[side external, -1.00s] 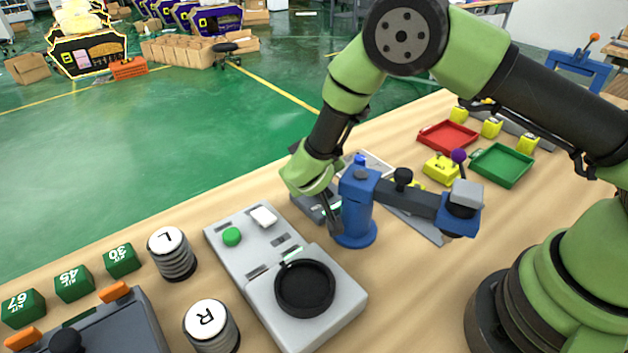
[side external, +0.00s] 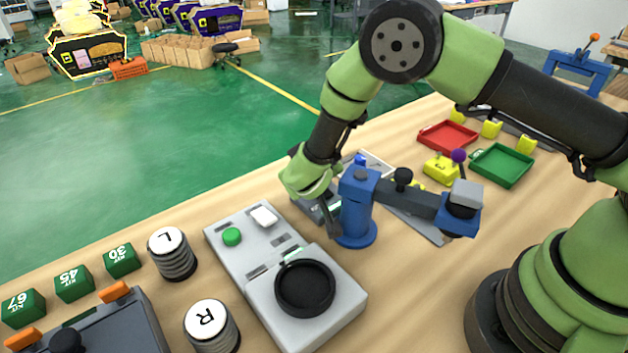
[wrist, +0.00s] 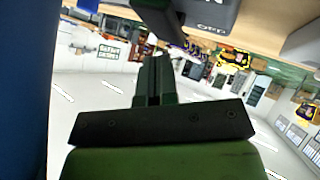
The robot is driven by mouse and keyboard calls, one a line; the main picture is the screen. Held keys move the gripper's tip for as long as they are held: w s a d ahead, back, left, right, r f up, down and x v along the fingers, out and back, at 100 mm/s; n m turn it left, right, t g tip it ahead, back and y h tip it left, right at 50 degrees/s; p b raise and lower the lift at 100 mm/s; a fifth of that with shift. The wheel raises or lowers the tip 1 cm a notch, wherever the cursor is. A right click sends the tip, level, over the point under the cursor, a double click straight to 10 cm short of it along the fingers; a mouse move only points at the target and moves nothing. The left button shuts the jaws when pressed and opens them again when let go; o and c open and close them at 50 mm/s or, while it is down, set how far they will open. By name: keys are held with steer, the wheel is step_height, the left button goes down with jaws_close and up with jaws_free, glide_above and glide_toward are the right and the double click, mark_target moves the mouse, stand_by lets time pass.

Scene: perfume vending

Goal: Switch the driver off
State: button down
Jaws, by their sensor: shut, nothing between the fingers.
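My gripper (side external: 334,222) points down in the side view, between a dark grey box (side external: 309,208) and the blue post (side external: 357,218) of a stand. The box is partly hidden behind my gripper, and I cannot tell whether they touch. In the wrist view my gripper (wrist: 155,62) is shut and empty.
The blue stand carries a dark horizontal arm (side external: 408,202) close on the right. A grey machine (side external: 318,325) with a green button and black round dish stands in front. Red (side external: 447,137) and green (side external: 502,166) trays lie at the back right. Bare table lies at front right.

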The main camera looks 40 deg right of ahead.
steer(key=shift+d+f, duration=0.15)
steer(key=shift+f, duration=0.6)
stand_by(0.4)
steer(key=shift+s+r, duration=0.1)
steer(key=shift+s+d+r, duration=0.1)
steer(key=shift+s+r, duration=0.05)
steer(key=shift+r, duration=0.3)
steer(key=shift+s+d+r, duration=0.1)
steer(key=shift+s+r, duration=0.05)
steer(key=shift+r, duration=0.25)
steer(key=shift+a, duration=0.1)
steer(key=shift+s+a+r, duration=0.1)
steer(key=shift+s+r, duration=0.1)
steer(key=shift+r, duration=1.05)
steer(key=shift+s+r, duration=0.2)
steer(key=shift+r, duration=1.05)
